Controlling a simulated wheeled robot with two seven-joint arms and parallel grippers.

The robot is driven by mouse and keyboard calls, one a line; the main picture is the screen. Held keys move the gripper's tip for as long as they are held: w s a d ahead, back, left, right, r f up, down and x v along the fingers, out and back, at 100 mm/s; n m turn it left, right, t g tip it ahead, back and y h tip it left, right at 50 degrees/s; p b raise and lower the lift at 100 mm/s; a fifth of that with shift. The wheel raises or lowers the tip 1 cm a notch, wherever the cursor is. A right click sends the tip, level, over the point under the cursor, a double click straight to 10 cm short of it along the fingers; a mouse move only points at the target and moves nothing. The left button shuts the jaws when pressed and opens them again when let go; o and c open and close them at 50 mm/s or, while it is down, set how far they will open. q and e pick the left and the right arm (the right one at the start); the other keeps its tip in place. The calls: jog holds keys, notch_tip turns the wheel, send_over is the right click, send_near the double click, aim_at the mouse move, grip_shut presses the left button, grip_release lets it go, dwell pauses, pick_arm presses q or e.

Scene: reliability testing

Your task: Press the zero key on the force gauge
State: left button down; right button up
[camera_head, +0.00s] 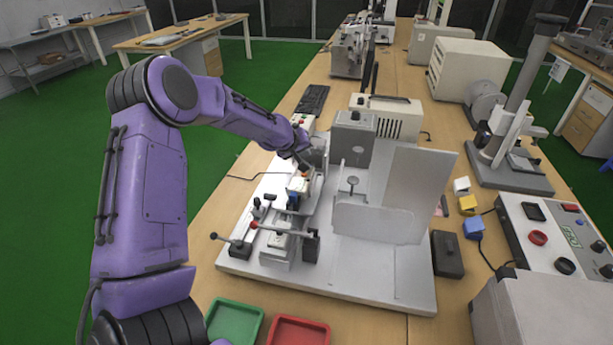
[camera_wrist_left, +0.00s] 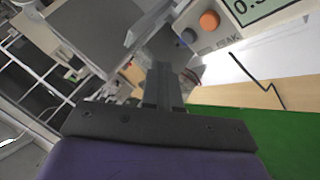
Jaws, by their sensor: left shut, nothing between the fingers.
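The force gauge (camera_wrist_left: 240,25) is a pale box at the top right of the left wrist view. It has a green display, an orange key (camera_wrist_left: 209,20) and a blue-grey key (camera_wrist_left: 188,36). Lettering that seems to read PEAK is beside them; I cannot read a zero label. In the head view the gauge (camera_head: 297,184) is on the white test stand, partly hidden by my arm. My left gripper (camera_head: 303,166) is shut and empty close to the gauge. Its fingers (camera_wrist_left: 162,68) point toward the key area; I see no clear contact. My right gripper is not in view.
Green (camera_head: 234,322) and red (camera_head: 298,331) trays are at the front. A control box (camera_head: 545,235) is at right.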

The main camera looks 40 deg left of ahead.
pick_arm(q)
jog(key=shift+s+d+f, duration=0.1)
jog(key=shift+s+f, duration=0.25)
jog(key=shift+f, duration=0.3)
jog(key=shift+f+b, duration=0.2)
jog(key=shift+b, duration=0.2)
jog(key=shift+w+d+f, duration=0.1)
jog(key=shift+w+f, duration=0.25)
jog(key=shift+w, duration=0.1)
jog(key=shift+s+r, duration=0.2)
jog(key=shift+s, duration=0.15)
jog(key=shift+w, duration=0.1)
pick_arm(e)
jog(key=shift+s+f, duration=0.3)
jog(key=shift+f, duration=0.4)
pick_arm(q)
jog(key=shift+f, duration=0.1)
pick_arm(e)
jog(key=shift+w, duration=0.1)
pick_arm(q)
jog(key=shift+f, duration=0.4)
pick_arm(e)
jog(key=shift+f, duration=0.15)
